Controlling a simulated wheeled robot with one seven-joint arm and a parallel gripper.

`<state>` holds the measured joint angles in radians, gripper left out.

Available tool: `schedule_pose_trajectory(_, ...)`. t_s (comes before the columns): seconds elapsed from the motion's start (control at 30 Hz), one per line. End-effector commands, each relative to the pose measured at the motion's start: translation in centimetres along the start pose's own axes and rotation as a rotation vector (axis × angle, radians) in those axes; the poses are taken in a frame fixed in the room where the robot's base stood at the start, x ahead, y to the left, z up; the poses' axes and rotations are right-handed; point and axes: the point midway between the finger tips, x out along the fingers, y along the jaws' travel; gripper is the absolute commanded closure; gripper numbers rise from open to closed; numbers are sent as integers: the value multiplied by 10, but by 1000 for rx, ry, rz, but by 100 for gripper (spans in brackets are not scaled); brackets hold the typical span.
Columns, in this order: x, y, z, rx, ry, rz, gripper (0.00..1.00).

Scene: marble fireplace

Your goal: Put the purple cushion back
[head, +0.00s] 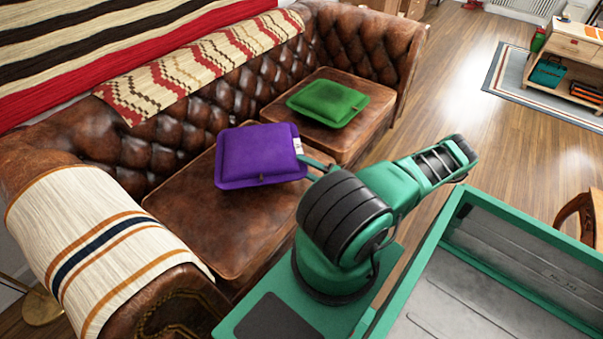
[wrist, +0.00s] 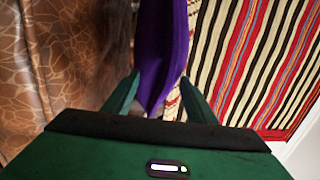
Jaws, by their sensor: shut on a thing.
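The purple cushion (head: 257,155) is over the left seat of the brown leather sofa (head: 200,215), flat side up and close to the backrest. I cannot tell whether it touches the seat. My gripper shows in the wrist view (wrist: 158,98) with its two green fingers on either side of the cushion's edge (wrist: 160,45), shut on it. In the head view, my arm reaches to the cushion's right edge, and the arm hides most of the gripper.
A green cushion (head: 328,103) lies on the right seat. A patterned throw (head: 200,65) covers the backrest, and a striped cloth (head: 100,245) covers the left armrest. A wooden shelf unit (head: 570,60) stands at the far right. Open floor (head: 455,90) lies right of the sofa.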

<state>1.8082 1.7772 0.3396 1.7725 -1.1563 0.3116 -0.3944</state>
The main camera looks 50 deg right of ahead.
Motion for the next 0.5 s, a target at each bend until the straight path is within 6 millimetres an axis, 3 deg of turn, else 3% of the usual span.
schedule_pose_trajectory(0.27, 5, 13, -15, 0, 0, -3, 100)
schedule_pose_trajectory(0.5, 3, 41, -15, 0, 1, -4, 100)
